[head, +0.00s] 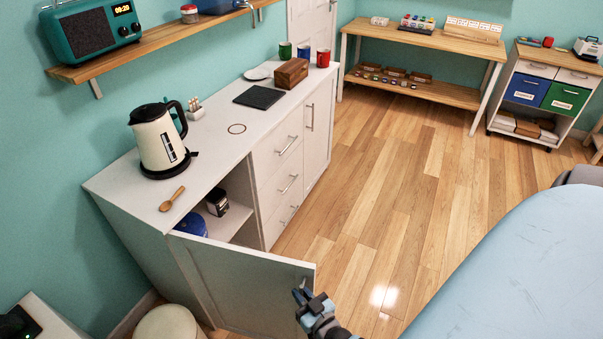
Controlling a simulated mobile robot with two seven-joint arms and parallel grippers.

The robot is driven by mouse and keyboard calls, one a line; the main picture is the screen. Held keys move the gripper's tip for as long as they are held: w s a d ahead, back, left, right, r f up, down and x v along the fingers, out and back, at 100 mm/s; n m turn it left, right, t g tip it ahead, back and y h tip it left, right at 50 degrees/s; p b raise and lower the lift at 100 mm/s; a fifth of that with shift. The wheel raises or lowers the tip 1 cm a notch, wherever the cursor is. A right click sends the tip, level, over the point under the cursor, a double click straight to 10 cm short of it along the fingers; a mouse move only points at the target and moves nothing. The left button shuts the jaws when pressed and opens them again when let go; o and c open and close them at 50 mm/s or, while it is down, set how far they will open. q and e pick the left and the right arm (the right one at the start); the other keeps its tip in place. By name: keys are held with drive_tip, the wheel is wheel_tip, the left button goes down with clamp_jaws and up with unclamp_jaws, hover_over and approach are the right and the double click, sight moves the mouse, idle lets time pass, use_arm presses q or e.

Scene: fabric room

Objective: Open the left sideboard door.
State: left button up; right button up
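The white sideboard (218,146) stands along the wall on the left. Its left door (245,287) is swung well out from the front, and the compartment behind it shows. Inside are a dark jar (217,203) on a shelf and a blue item (192,224), partly hidden by the door. My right gripper (305,297) is at the door's free edge, low in the head view, close to or touching its panelled face. I cannot make out the door's handle or whether the fingers are around it. My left gripper is not in view.
On the sideboard top are a kettle (158,140), a wooden spoon (172,199) and a wooden box (291,73). A round stool (170,322) is below the door. A blue rounded surface (530,270) fills the lower right. The wooden floor (385,205) between is clear.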

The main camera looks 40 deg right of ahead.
drive_tip(key=o, duration=0.3)
drive_tip(key=shift+o, duration=0.2)
drive_tip(key=s+a+b, duration=0.1)
drive_tip(key=s, duration=1.2)
drive_tip(key=shift+s+a, duration=0.3)
drive_tip(key=shift+s, duration=0.05)
drive_tip(key=shift+w, duration=0.1)
